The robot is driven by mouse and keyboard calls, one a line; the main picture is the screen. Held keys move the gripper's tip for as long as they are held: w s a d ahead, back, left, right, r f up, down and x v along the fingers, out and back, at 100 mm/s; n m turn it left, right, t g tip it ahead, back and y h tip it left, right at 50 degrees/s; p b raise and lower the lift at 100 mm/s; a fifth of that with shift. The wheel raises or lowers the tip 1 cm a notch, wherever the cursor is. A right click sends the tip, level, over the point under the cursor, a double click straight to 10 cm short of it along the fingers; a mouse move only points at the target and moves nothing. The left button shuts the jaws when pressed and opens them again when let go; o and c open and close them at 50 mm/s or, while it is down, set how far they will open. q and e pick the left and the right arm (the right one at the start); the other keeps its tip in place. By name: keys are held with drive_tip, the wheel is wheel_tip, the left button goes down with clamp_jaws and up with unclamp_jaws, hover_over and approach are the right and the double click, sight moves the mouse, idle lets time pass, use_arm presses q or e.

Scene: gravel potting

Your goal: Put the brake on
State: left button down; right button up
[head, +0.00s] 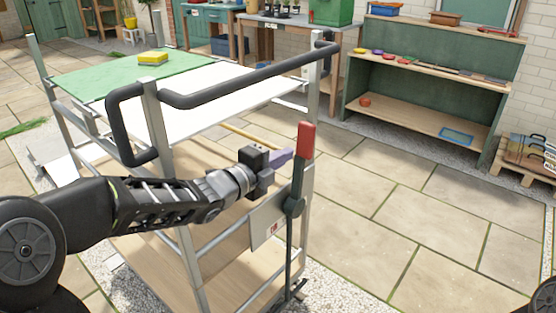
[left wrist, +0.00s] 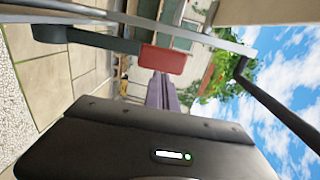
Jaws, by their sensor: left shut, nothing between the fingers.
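The brake lever is a dark bar with a red grip (head: 306,140), standing almost upright on the near right corner of a metal-framed trolley (head: 190,255). My left gripper (head: 288,156) has purple fingers, shut and empty, just left of the red grip's lower end. I cannot tell if they touch it. In the left wrist view the red grip (left wrist: 163,60) lies just beyond the purple fingers (left wrist: 160,90), with the dark lever (left wrist: 100,40) running left. My right gripper is not in view.
The trolley's black handle rail (head: 240,85) runs above and behind my left gripper. A yellow sponge-like block (head: 152,58) lies on the trolley's green mat (head: 95,80). A green shelf unit (head: 420,105) stands behind.

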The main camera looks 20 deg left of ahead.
sight(307, 144)
use_arm(q)
drive_tip(key=x, duration=0.6)
drive_tip(key=shift+d, duration=0.1)
drive_tip(key=shift+w, duration=0.1)
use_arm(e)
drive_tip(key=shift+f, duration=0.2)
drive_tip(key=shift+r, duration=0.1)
